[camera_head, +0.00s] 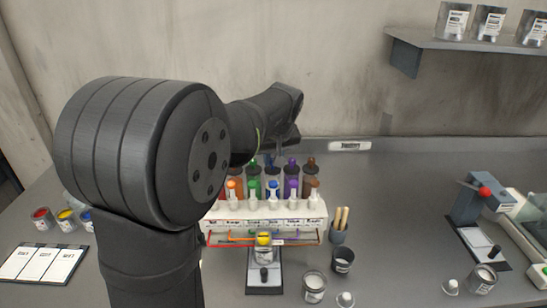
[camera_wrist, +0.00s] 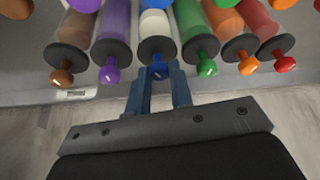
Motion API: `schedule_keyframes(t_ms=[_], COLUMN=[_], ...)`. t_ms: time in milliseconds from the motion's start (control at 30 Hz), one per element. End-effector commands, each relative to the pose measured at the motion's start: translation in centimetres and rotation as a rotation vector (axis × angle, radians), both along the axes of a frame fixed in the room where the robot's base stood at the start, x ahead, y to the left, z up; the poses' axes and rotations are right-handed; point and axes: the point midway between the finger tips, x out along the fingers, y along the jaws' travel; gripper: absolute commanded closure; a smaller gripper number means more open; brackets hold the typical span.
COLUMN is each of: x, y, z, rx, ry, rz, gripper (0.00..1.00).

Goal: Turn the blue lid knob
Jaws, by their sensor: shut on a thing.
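The blue lid knob (camera_wrist: 158,73) sits at the end of a dark round lid (camera_wrist: 156,48) in the wrist view, on a clear cylinder with pale content. My gripper (camera_wrist: 159,78) has its two blue fingers on either side of the knob and is shut on it. In the head view my gripper is mostly hidden behind my arm, at the back of the white rack (camera_head: 262,209). Whether the knob is turned cannot be told.
Close beside it are a purple knob (camera_wrist: 110,74) and a green knob (camera_wrist: 207,68). Orange, red and brown ones stand farther out. In front of the rack are a yellow-topped can (camera_head: 264,252), a dark cup (camera_head: 343,260) and a white-filled can (camera_head: 314,286).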

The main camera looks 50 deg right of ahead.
Motion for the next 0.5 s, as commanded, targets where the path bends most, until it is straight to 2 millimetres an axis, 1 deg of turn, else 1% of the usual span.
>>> schedule_keyframes(t_ms=[200, 500], x=[0.11, 0.17], y=[0.14, 0.19], z=[0.07, 0.05], rx=[-0.002, -0.001], ry=[0.0, 0.0], rz=[-0.185, -0.385], gripper=[1.0, 1.0])
